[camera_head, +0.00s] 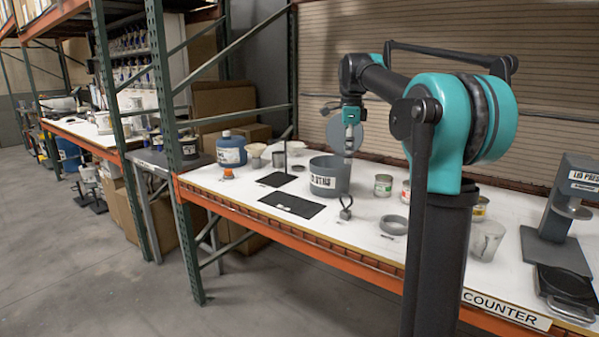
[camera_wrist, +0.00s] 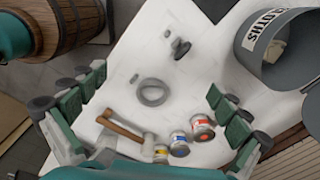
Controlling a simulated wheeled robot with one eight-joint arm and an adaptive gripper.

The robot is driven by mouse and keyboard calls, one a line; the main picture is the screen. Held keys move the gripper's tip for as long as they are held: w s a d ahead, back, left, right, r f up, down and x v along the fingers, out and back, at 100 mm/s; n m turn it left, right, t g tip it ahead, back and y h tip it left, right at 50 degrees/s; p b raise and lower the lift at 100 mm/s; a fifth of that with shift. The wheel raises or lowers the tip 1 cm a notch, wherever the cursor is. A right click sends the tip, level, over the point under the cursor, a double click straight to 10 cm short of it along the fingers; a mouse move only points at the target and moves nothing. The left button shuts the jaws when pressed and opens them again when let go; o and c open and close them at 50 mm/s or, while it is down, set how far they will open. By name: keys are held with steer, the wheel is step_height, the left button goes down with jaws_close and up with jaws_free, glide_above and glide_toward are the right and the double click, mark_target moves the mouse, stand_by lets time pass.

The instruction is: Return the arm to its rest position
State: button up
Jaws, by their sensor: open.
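My arm stands in front of the counter in the head view, with its upper link reaching left over the counter and its end hanging down. My gripper (camera_head: 349,138) hangs above the counter, behind the grey tub marked as cloths (camera_head: 330,178) or over its right edge; I cannot tell which. In the wrist view my gripper (camera_wrist: 155,85) has its two green-grey fingers spread wide with nothing between them. The wrist view looks down on the white counter, with a grey ring (camera_wrist: 153,92) lying below the fingers. The cloths tub also shows at upper right (camera_wrist: 290,68).
Several small cans (camera_head: 383,186) stand right of the tub. A mallet (camera_wrist: 122,131) lies beside cans in the wrist view. A lid press (camera_head: 560,205) stands at the right. Green rack posts (camera_head: 166,150) rise at the counter's left end. Dark mats (camera_head: 291,206) lie near the front.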

steer(key=s+d+f+n+t, duration=0.2)
steer(key=s+f+n, duration=0.7)
steer(key=s+f, duration=0.6)
steer(key=s+d+f+n+t, duration=0.2)
steer(key=s+f+n, duration=0.8)
steer(key=s+f, duration=0.5)
step_height(320, 180, down, 5)
steer(key=shift+f+n, duration=0.15)
steer(key=shift+n, duration=0.15)
steer(key=shift+c, duration=0.2)
